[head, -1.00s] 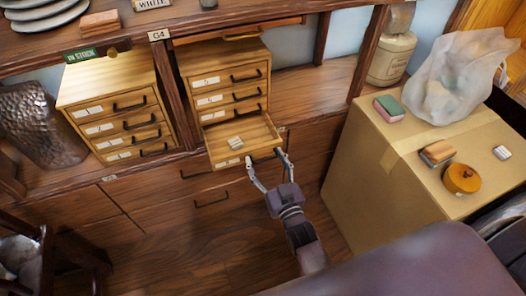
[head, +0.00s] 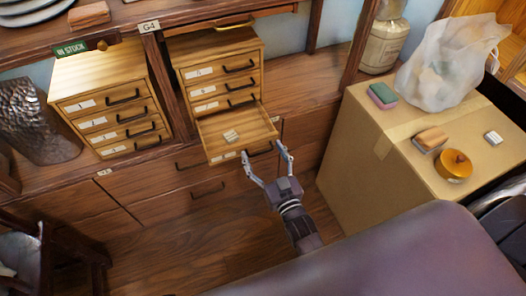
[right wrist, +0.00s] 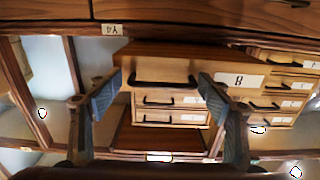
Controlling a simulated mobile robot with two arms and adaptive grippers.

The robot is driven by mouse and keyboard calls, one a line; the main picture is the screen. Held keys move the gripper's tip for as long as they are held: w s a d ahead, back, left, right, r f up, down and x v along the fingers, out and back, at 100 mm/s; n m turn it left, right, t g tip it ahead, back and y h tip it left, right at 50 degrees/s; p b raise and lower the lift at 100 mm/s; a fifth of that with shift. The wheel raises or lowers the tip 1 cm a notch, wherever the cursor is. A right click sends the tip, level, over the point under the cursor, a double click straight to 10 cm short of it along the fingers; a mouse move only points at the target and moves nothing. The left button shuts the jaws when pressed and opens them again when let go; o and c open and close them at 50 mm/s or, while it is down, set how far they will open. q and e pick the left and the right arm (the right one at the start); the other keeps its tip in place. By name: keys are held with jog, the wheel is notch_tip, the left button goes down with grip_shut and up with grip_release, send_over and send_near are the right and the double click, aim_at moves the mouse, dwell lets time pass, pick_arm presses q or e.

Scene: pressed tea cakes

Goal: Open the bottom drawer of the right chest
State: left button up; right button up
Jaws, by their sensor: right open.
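The right chest (head: 214,50) is a light wooden cabinet with stacked drawers, dark handles and white labels. Its bottom drawer (head: 205,133) is pulled well out, and a small pale block (head: 231,136) lies inside. My right gripper (head: 262,151) is open just in front of the drawer's front, its fingers either side of the handle and holding nothing. In the upside-down right wrist view, the drawer front with its handle (right wrist: 165,82) and label shows between the open fingers (right wrist: 158,93). My left gripper is not in view.
A similar left chest (head: 98,75) stands shut beside it. Wide lower drawers (head: 160,207) lie beneath the shelf. A large cardboard box (head: 350,165) at right carries a bag, a sponge and small items. Floor (head: 190,240) is clear in front.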

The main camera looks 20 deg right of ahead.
jog(key=s, duration=1.1)
jog(key=shift+s+d, duration=0.25)
jog(key=shift+s, duration=0.1)
